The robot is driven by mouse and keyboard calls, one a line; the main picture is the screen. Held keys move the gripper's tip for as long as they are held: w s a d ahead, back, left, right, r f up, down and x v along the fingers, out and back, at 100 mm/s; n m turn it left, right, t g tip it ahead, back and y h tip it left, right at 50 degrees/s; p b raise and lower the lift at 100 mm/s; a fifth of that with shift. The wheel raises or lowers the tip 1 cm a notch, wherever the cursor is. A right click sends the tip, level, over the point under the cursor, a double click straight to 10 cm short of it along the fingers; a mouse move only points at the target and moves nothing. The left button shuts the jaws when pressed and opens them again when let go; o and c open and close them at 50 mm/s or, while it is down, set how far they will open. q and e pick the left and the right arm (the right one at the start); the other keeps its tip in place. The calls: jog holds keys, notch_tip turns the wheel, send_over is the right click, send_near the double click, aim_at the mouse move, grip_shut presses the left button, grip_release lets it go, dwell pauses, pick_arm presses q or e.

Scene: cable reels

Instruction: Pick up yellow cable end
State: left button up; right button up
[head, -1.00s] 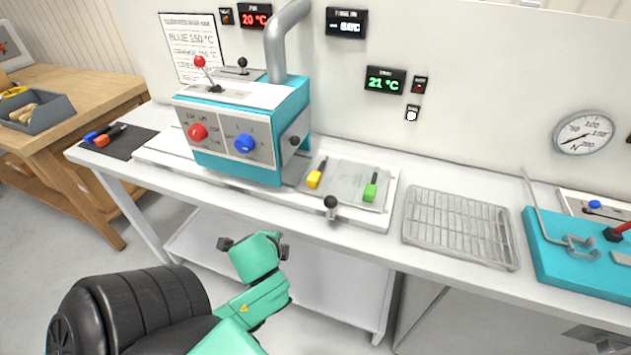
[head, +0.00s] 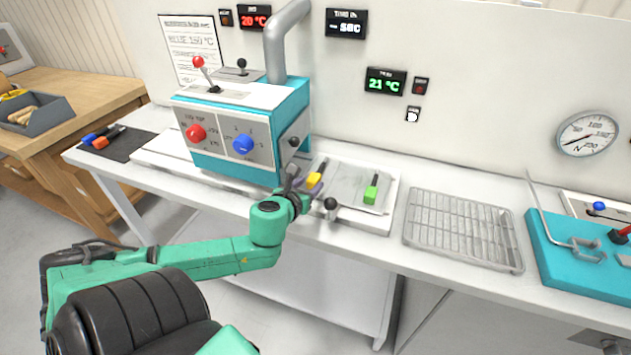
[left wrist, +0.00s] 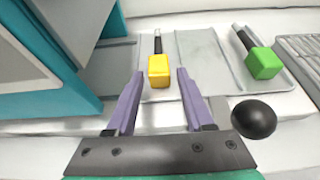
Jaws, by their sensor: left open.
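The yellow cable end (head: 314,180) is a yellow block with a black stem. It lies on the left part of a light tray (head: 345,186) beside the teal machine. In the left wrist view the yellow cable end (left wrist: 158,70) shows between and just beyond the fingertips of my open left gripper (left wrist: 158,76). In the head view my left gripper (head: 302,184) is right at the block's left, partly hidden by its own wrist. The green cable end (head: 371,194) lies on the right of the same tray. My right gripper is not clearly visible.
The teal machine (head: 235,150) stands close on the left of the tray. A dark ball knob (head: 331,204) stands at the tray's front edge, close to my left gripper. A wire rack (head: 462,230) lies to the right.

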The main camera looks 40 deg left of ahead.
aim_at(313, 180)
pick_arm(q)
jog(key=x, duration=0.5)
jog(key=shift+r, duration=0.1)
jog(key=shift+s, duration=0.15)
jog(key=shift+c, duration=0.3)
grip_shut()
jog(key=shift+r, duration=0.1)
